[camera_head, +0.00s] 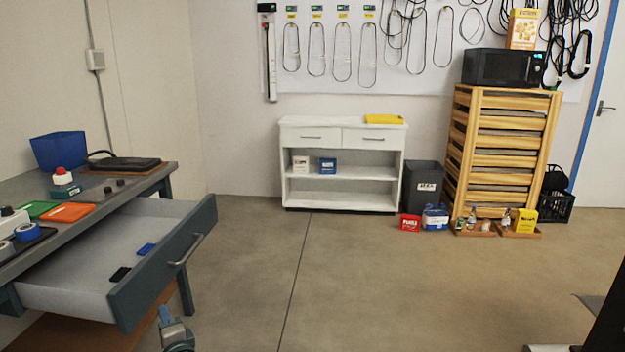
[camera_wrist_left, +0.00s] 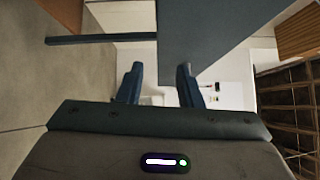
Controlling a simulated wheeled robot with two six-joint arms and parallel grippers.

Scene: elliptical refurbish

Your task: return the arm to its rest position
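My left gripper (camera_head: 166,318) shows at the bottom of the head view, just right of the pulled-out drawer (camera_head: 165,262) and low in front of it. In the left wrist view the two fingers of my left gripper (camera_wrist_left: 159,75) stand apart with nothing held between them. Whether the fingers touch the drawer cannot be told. My right gripper is in neither view.
The workbench (camera_head: 100,198) at the left holds a blue bin (camera_head: 58,150), a red-topped button and colored trays. The open drawer contains small blue and black items. A white cabinet (camera_head: 342,188) and wooden rack (camera_head: 500,150) stand at the back. The middle floor is clear.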

